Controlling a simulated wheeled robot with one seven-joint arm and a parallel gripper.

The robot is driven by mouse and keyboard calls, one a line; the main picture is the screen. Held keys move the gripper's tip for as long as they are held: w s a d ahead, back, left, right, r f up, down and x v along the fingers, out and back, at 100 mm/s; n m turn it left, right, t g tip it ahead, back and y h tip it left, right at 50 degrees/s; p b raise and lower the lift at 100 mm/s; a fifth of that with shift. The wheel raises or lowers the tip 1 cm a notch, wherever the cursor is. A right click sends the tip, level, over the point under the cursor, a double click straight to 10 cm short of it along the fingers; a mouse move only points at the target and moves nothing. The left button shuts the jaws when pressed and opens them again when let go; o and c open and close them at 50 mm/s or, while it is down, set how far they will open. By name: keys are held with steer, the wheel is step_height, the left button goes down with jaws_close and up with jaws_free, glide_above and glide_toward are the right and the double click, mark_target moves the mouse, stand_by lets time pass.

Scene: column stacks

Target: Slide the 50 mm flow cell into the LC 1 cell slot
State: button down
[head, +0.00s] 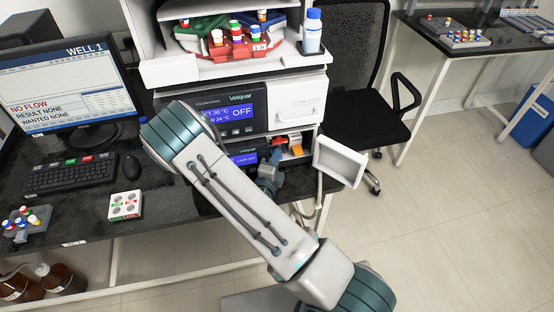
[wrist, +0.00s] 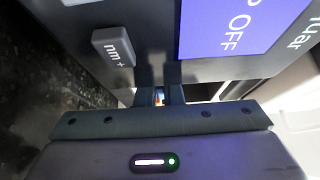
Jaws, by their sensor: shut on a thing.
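My gripper (head: 275,157) is at the lower instrument of the LC stack, beside its opened front compartment. In the wrist view the two dark fingers (wrist: 158,78) point in under the instrument's front edge. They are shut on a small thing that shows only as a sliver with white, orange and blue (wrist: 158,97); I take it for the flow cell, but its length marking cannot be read. The LC 1 cell slot cannot be made out; fingers and housing hide the inside. An orange part (head: 296,146) shows at the compartment.
A white door (head: 340,161) stands open to the right of the compartment. An "nm +" button (wrist: 113,46) is close to the fingers. A monitor (head: 65,88) showing NO FLOW and a small white holder (head: 125,205) are at left.

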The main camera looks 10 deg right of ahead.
steer(key=shift+f, duration=0.25)
steer(key=c, duration=1.5)
jaws_free()
